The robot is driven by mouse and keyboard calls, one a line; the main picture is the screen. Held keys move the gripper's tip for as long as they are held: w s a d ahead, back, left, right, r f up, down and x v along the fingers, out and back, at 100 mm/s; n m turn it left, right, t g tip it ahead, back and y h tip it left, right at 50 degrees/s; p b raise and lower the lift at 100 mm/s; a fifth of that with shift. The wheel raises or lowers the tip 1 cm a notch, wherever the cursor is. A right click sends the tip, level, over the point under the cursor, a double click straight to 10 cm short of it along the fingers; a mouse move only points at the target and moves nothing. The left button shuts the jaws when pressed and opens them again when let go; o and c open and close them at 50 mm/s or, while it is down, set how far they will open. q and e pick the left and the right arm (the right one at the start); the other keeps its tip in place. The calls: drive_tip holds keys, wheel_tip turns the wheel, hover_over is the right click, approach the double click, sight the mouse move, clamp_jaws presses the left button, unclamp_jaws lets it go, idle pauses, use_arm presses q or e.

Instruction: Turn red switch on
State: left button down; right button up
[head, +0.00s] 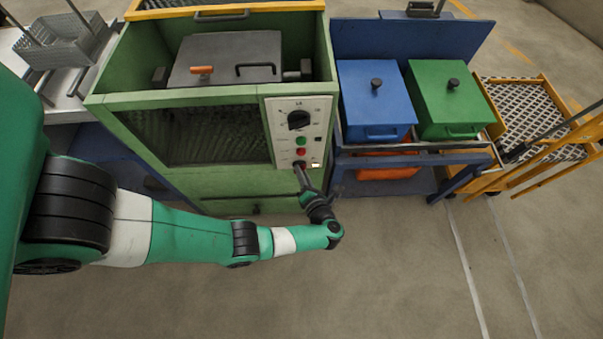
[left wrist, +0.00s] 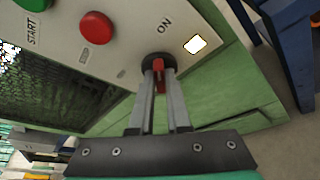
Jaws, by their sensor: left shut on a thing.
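The red switch (left wrist: 158,70) sits on a round black base at the lower end of the white control panel (head: 285,115), beside the word ON. My left gripper (left wrist: 160,72) has both fingers closed around the switch, one on each side. In the head view my left gripper (head: 301,168) reaches the bottom of the panel and hides the switch. A lit white square (left wrist: 195,44) shows next to ON. My right gripper is not in view.
A red button (left wrist: 96,26) and a green button (head: 300,141) sit above the switch, below a black dial (head: 298,120). The green furnace (head: 200,180) carries the panel. Blue (head: 365,100) and green boxes (head: 445,100) stand on a stand to the right.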

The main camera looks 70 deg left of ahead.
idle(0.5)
use_arm(q)
drive_tip(key=c, duration=0.9)
unclamp_jaws()
drive_tip(key=p+v, duration=0.1)
drive_tip(key=v, duration=1)
drive_tip(key=shift+d, duration=0.3)
drive_tip(key=shift+r, duration=0.15)
